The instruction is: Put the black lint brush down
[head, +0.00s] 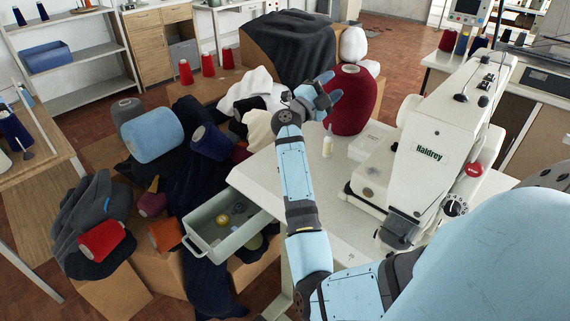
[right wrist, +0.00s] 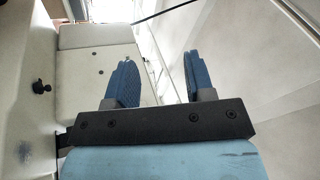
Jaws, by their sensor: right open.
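I cannot make out a black lint brush in either view. My right gripper (head: 331,88) is raised at the upper middle of the head view, in front of the large dark red yarn cone (head: 350,104). In the right wrist view its two blue fingers (right wrist: 159,70) stand wide apart with nothing between them. The white Haidrey sewing machine (head: 440,140) stands on the pale table (head: 262,185) to the right of my right arm. My left gripper is not in view.
An open grey drawer (head: 225,246) with small items juts out from the table's left side. A small bottle (head: 328,142) and a clear box (head: 371,137) stand near the machine. Boxes with piled cloth and cones crowd the left. The table's front middle is partly clear.

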